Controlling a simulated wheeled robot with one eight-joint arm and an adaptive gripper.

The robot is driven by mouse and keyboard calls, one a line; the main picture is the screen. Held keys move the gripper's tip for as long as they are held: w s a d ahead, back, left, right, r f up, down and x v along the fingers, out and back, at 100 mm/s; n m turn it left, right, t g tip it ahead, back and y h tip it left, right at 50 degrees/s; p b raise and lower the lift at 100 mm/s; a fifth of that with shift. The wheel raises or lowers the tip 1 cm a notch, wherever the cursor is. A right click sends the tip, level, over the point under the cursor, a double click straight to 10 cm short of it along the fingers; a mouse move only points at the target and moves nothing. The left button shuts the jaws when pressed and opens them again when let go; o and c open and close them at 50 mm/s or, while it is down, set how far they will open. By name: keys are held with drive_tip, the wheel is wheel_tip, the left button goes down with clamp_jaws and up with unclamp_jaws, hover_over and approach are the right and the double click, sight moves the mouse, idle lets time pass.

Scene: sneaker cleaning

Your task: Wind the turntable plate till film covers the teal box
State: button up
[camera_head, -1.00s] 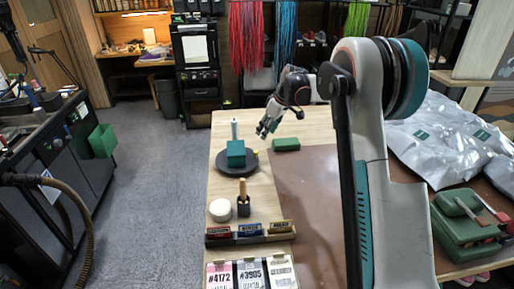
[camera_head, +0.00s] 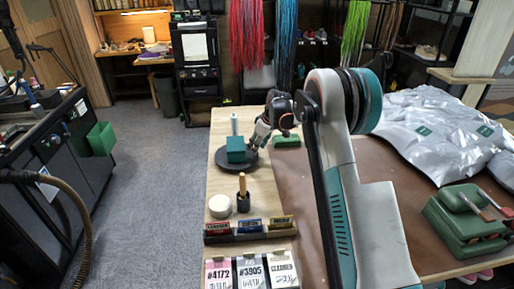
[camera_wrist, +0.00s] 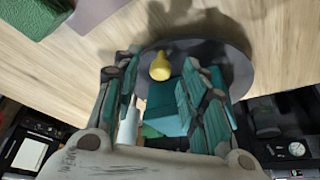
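The dark round turntable plate (camera_head: 222,166) lies on the wooden table, and its rim also shows in the wrist view (camera_wrist: 238,62). The teal box (camera_head: 236,150) sits on it, partly behind a finger in the wrist view (camera_wrist: 170,95). I see no film over the box's visible faces. A white upright cylinder (camera_head: 234,124) stands behind the box.
A green block (camera_head: 287,141) lies right of the plate. A white round container (camera_head: 220,206), a dark cup with a wooden handle (camera_head: 243,200) and a card rack (camera_head: 248,236) stand in front. Silvery bags (camera_head: 430,115) and a green device (camera_head: 468,222) are at right.

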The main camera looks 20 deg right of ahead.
drive_tip(key=shift+w+f, duration=0.1)
drive_tip(key=shift+f, duration=0.15)
clamp_jaws()
drive_tip(key=shift+d, duration=0.1)
